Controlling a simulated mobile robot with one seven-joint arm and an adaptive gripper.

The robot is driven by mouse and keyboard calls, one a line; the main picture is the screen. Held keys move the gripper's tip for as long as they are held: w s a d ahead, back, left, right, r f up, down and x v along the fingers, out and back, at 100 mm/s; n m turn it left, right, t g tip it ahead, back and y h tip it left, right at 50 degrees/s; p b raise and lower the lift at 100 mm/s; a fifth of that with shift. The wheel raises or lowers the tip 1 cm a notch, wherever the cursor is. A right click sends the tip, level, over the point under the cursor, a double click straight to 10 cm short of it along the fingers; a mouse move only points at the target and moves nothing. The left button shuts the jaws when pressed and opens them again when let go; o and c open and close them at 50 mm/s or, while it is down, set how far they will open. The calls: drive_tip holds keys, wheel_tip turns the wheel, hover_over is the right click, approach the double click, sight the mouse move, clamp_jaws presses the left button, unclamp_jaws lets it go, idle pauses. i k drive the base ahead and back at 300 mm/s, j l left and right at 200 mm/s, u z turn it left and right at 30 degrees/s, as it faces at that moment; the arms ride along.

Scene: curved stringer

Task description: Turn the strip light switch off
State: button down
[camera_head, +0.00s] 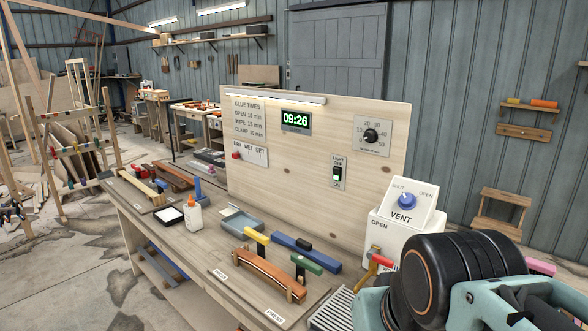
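A white strip light (275,98) runs along the panel's top left edge and looks bright. Black and teal parts of my arm fill the bottom right corner, well apart from the switch. My gripper's fingers do not show.
The panel (290,170) also bears a clock (296,121) and a dial (371,136). A white VENT box (402,215) with a blue knob stands at right. Clamps, a glue bottle (193,215) and a curved wooden piece (270,272) crowd the bench. Space before the switch looks clear.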

sight(336, 172)
drive_tip(key=i+j, duration=0.2)
drive_tip(key=i, duration=0.15)
drive_tip(key=i+j, duration=0.2)
drive_tip(key=i, duration=0.15)
drive_tip(key=j+z, duration=0.25)
drive_tip(key=l+u, duration=0.25)
